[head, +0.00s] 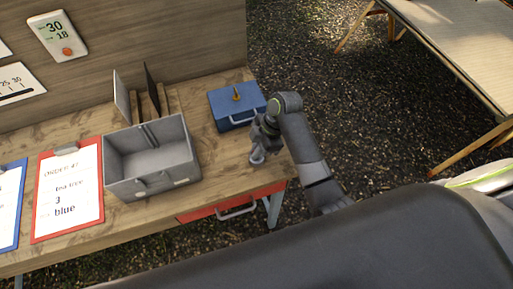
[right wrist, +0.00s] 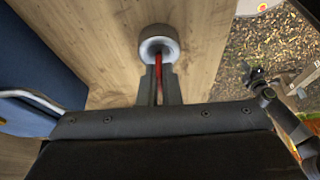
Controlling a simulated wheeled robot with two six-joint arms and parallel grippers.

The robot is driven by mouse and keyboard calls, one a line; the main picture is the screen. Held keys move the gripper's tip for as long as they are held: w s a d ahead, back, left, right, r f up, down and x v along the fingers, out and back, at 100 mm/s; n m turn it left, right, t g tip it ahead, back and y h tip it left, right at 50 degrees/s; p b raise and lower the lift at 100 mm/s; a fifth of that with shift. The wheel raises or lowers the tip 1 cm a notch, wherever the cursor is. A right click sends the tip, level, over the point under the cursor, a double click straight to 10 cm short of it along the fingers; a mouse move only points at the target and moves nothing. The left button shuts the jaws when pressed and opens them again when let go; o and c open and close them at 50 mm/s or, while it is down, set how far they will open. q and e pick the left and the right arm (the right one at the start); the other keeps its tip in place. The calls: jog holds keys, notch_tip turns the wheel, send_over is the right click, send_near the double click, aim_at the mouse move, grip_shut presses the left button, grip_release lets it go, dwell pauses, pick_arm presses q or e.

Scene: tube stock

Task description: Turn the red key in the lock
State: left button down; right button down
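The lock (right wrist: 158,44) is a round grey metal cylinder on the wooden table, near the top middle of the right wrist view. It also shows in the head view (head: 257,158) near the table's right front corner. The red key (right wrist: 158,68) is a thin red strip between my right fingers, reaching the lock's face. My right gripper (right wrist: 158,90) is shut on it; in the head view the gripper (head: 262,142) is right over the lock. The key's turn angle cannot be read. A dark arm, apparently mine with the left gripper (right wrist: 254,76), shows small at right; its fingers are unclear.
A blue box (head: 226,102) with a handle stands just behind the lock. A grey open bin (head: 165,185) and a red clipboard (head: 40,222) lie to the left. A red drawer (head: 195,214) is under the table edge.

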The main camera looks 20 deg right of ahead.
jog(key=shift+m+t+p, duration=0.9)
jog(key=shift+m+p, duration=1.35)
jog(key=shift+m, duration=0.15)
jog(key=shift+m+t+p, duration=0.3)
jog(key=shift+m+p, duration=0.3)
jog(key=shift+m, duration=0.1)
jog(key=shift+h, duration=0.4)
jog(key=shift+r+m+t+p, duration=0.1)
jog(key=shift+m+t+p, duration=0.2)
jog(key=shift+m+p, duration=0.75)
jog(key=shift+m+t+h, duration=0.3)
jog(key=shift+m, duration=0.45)
jog(key=m+h, duration=0.1)
jog(key=m, duration=0.2)
jog(key=shift+m+t, duration=0.3)
